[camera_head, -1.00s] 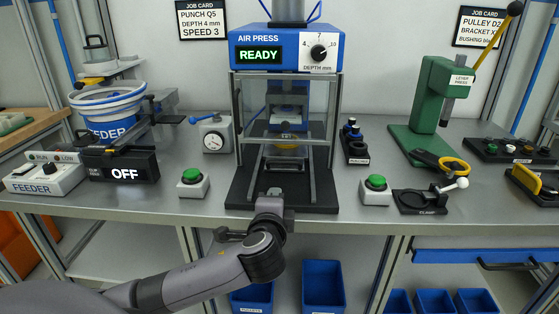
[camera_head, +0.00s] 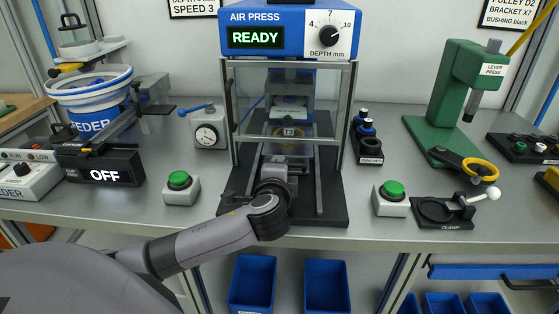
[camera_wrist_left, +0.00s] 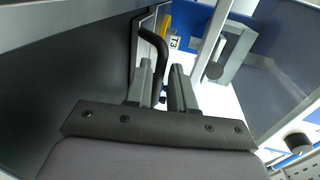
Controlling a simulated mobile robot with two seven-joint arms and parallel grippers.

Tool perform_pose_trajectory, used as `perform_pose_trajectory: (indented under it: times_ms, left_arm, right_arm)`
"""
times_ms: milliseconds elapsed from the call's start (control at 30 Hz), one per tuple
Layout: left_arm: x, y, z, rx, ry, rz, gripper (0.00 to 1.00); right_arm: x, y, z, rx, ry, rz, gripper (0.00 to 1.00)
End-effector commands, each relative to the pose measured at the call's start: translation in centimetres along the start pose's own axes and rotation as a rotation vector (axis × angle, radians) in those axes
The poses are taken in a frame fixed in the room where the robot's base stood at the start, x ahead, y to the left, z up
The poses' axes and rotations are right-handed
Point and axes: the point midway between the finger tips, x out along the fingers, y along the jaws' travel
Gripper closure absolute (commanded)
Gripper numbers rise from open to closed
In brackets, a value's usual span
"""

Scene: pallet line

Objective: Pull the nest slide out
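The nest slide (camera_head: 288,132), with a small label and a yellow part, sits inside the air press (camera_head: 289,36), behind the clear guard. Its label and yellow edge also show in the left wrist view (camera_wrist_left: 174,43). My left gripper (camera_head: 276,164) is at the front of the press, over the dark base between the rails. In the left wrist view my left gripper's two fingers (camera_wrist_left: 163,88) stand apart, with a bent black handle (camera_wrist_left: 154,45) reaching down between them. A narrow gap shows beside the handle. My right gripper is out of view.
Green push buttons stand left (camera_head: 181,187) and right (camera_head: 391,198) of the press base (camera_head: 334,207). A clamp (camera_head: 446,210) lies to the right. The bench front edge is close below.

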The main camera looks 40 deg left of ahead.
Motion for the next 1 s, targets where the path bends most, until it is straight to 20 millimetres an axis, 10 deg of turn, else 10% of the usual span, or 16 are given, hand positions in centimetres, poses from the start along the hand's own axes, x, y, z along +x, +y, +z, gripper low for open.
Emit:
perform_pose_trajectory:
  times_ms: [700, 800, 1000]
  left_arm:
    - [4.2, 0.0, 0.0, -0.001, 0.001, 0.000, 0.77]
    - [4.2, 0.0, 0.0, -0.001, 0.001, 0.001, 1.00]
    - [4.2, 0.0, 0.0, 0.000, 0.001, 0.001, 1.00]
  right_arm:
    - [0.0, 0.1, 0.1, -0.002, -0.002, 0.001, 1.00]
    - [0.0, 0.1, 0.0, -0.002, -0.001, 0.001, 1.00]
    - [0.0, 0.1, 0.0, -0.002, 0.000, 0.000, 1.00]
